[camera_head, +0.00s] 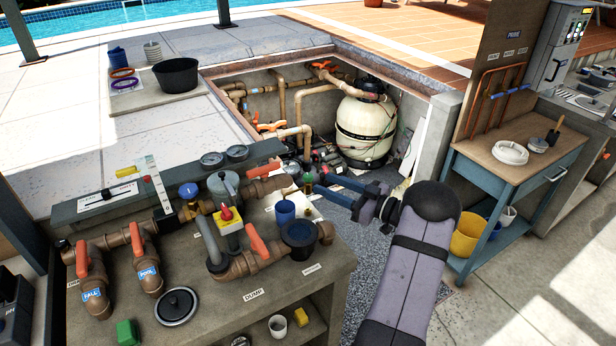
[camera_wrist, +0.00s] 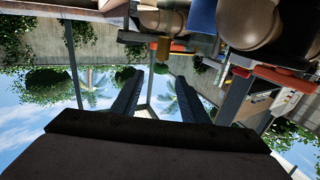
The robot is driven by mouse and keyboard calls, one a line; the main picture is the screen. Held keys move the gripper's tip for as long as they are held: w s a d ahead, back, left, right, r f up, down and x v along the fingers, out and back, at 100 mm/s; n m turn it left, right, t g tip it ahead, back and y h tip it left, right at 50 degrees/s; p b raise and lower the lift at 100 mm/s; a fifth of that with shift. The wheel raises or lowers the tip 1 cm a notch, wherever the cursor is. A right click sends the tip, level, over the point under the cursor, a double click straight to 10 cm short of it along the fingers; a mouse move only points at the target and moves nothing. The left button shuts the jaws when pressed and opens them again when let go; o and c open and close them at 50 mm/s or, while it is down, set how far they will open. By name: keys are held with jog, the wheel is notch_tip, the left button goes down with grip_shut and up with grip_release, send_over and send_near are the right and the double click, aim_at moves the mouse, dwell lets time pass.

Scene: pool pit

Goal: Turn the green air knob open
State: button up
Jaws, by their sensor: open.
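My gripper (camera_head: 321,184) is open, its two dark blue fingers pointing left over the right back edge of the bench. A small dark green knob (camera_head: 308,178) on a brass stem appears just left of the fingertips. It is small and partly crowded by pipework, so I cannot tell its turn position or whether a finger touches it. In the wrist view, the fingers (camera_wrist: 147,78) stand apart with nothing between them.
A blue cup (camera_head: 285,212) and a dark pot (camera_head: 300,240) stand near my gripper. Orange-handled valves (camera_head: 257,242) and a yellow box with a red knob (camera_head: 229,222) crowd the bench. A green block (camera_head: 127,332) lies at its front. Behind is the pit with a cream tank (camera_head: 364,130).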

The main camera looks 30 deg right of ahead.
aim_at(312, 178)
jog(key=shift+w+a, duration=0.1)
jog(key=shift+w, duration=0.05)
jog(key=shift+w+a+r+p, duration=0.1)
jog(key=shift+w+a+p, duration=0.2)
jog(key=shift+w+p, duration=0.25)
jog(key=shift+p+x, duration=1.1)
jog(key=shift+x, duration=1.8)
jog(key=c, duration=1)
